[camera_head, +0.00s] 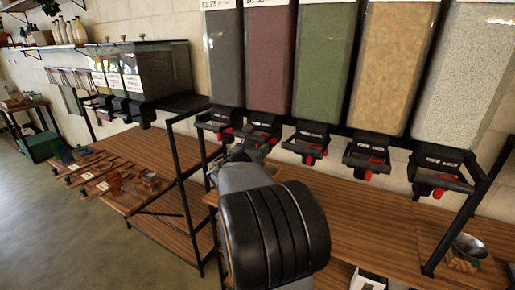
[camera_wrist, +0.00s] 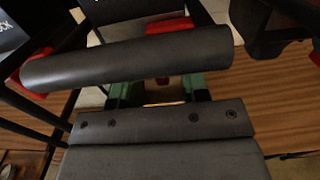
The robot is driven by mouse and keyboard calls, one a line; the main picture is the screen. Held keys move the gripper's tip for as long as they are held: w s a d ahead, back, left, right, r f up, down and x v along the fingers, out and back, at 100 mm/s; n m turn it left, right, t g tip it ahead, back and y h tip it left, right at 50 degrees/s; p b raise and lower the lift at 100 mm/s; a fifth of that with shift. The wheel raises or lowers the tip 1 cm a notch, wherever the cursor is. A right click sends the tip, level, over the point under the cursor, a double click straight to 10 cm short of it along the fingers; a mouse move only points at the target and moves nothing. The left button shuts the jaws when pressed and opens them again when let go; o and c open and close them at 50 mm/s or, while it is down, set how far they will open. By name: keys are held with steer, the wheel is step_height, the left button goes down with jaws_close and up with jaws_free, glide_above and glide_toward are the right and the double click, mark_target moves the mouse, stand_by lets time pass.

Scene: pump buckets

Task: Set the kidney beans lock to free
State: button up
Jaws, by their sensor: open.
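The dark red bin (camera_head: 270,60), which looks like the kidney beans, hangs second from the left in the row. Its label is too small to read. Its black dispenser (camera_head: 264,122) sits below it and has red parts; the lock position cannot be made out. My gripper (camera_head: 250,150) is open just under this dispenser, and my arm hides part of it. In the wrist view my gripper (camera_wrist: 158,88) shows green finger parts, with a red part (camera_wrist: 170,25) ahead of them. Contact cannot be told.
Neighbouring dispensers stand close on both sides: a grey bin (camera_head: 225,60) left and a green bin (camera_head: 325,60) right. A wooden shelf (camera_head: 350,215) lies below, with a metal bowl (camera_head: 468,248) at right. Black frame posts (camera_head: 187,195) stand left.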

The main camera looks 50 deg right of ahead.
jaws_close()
stand_by(0.4)
